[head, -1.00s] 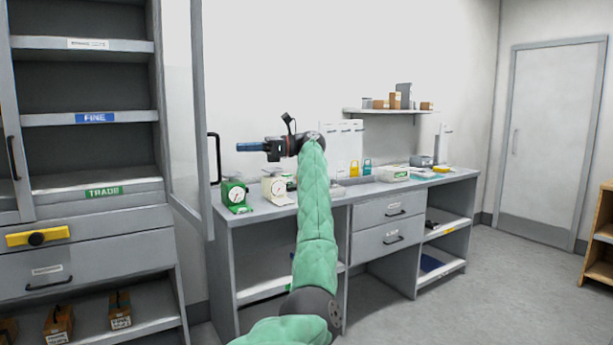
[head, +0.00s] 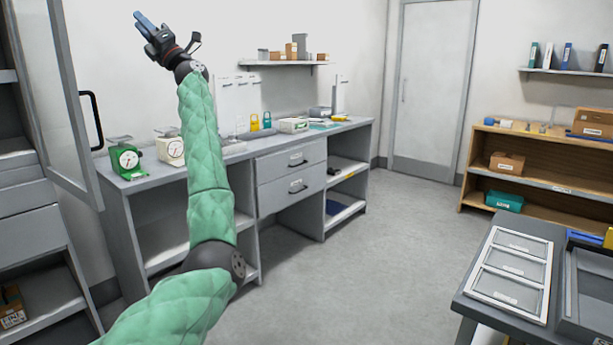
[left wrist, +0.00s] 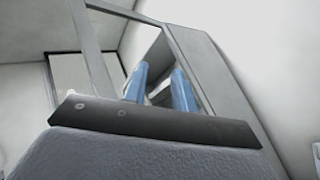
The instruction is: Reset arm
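My left gripper (head: 140,20) is raised high at the upper left of the head view, above the grey weighing table (head: 225,160), on my green-sleeved arm. Its two blue fingers also show in the left wrist view (left wrist: 160,88), with a gap between them and nothing held. The gripper is in the air, clear of the table's things. My right gripper is in neither view.
A green scale (head: 126,160) and a cream scale (head: 171,149) stand on the weighing table. An open glass cabinet door (head: 50,90) is at the left. A dark table with a white three-part tray (head: 547,282) is at lower right. The middle floor is clear.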

